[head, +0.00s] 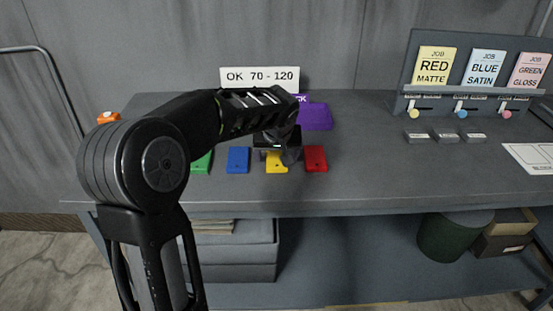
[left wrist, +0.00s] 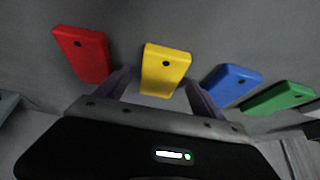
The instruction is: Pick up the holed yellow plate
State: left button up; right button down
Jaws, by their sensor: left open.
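The yellow plate (head: 277,166) with a small dark hole lies on the grey bench, between the blue and red plates. My left gripper (head: 285,155) is above it and hides its far part in the head view. In the left wrist view the yellow plate (left wrist: 166,66) lies ahead of and between the two fingers of my left gripper (left wrist: 160,90). The fingers are open with nothing held between them. I cannot tell how high the fingertips are above the plate. My right gripper is in neither view.
A red plate (head: 316,159), a blue plate (head: 238,160) and a green plate (head: 202,163) flank the yellow one in a row. A purple block (head: 316,118) and an "OK 70 - 120" sign (head: 259,79) stand behind.

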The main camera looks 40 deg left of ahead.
pick_arm(q)
jog(key=shift+f, duration=0.1)
jog(key=c, duration=1.7)
